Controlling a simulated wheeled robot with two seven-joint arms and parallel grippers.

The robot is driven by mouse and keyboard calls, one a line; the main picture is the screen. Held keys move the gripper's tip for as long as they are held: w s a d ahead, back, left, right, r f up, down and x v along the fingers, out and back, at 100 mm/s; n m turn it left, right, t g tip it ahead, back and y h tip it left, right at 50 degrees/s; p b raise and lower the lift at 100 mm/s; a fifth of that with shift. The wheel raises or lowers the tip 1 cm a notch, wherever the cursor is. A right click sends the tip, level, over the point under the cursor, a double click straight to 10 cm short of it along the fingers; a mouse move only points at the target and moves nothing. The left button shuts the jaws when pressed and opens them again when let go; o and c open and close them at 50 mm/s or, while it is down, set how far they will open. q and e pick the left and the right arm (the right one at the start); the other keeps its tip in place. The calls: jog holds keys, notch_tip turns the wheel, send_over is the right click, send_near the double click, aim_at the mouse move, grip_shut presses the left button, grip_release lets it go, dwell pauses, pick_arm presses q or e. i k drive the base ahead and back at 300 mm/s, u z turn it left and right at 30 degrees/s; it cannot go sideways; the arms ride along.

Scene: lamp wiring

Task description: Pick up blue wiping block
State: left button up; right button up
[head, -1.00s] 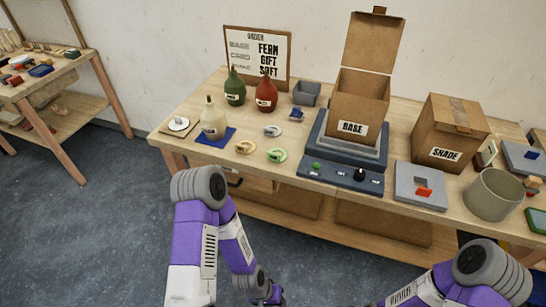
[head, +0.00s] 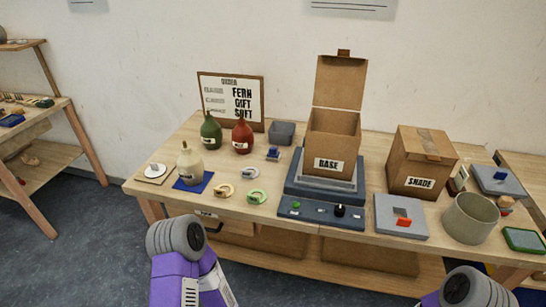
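Several blue things show in the head view, and I cannot tell for certain which is the wiping block. A small blue block with a pale part (head: 273,154) sits on the table behind the rings. Another small blue piece (head: 500,177) lies on a grey plate at the far right. A blue block (head: 11,120) lies on the side shelf at the left edge. Only upper parts of my arms show at the bottom of the picture. Both grippers are out of view, so what they hold is hidden.
The table carries an open BASE box (head: 332,137) on a dark stand, a closed SHADE box (head: 421,166), a grey cylinder (head: 469,219) and several bottles, including a cream one (head: 190,168) on a blue mat. Floor is clear at left between shelf and table.

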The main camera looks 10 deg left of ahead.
aim_at(273, 155)
jog(key=u, duration=2.4)
jog(key=i, duration=1.4)
jog(key=z, duration=0.1)
